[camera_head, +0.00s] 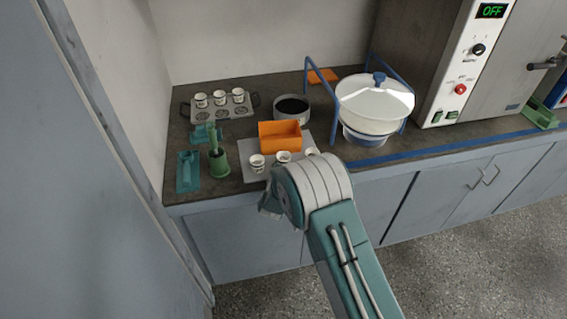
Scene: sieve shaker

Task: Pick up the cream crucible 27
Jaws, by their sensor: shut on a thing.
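Three small cream crucibles with dark markings stand in a row on a grey mat (253,176) at the counter's front: a left one (257,163), a middle one (283,157) and a right one (312,152) partly hidden by my arm. Three more cream crucibles (220,98) stand on a metal rack at the back left. The numbers are too small to read, so I cannot tell which is 27. My gripper (268,206) is mostly hidden behind my wrist, in front of the mat. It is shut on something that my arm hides.
An orange bin (279,135) stands behind the front crucibles. A control-panel machine (466,65) stands at right.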

